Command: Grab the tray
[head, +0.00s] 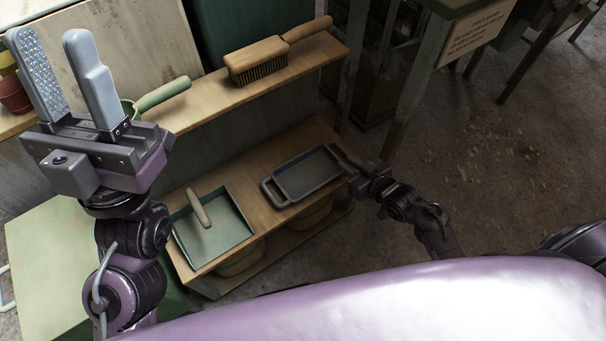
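The dark grey tray (307,172) lies flat on the lower wooden shelf, with a loop handle at its left end. My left gripper (57,45) is raised at the upper left, fingers pointing up, open and empty, well away from the tray.
A green dustpan (230,222) with a wooden handle lies left of the tray on the same shelf (262,155). A wooden brush (256,62) and a green-handled item (163,94) lie on the upper shelf. A metal-legged stand (408,85) rises behind right. Floor at right is open.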

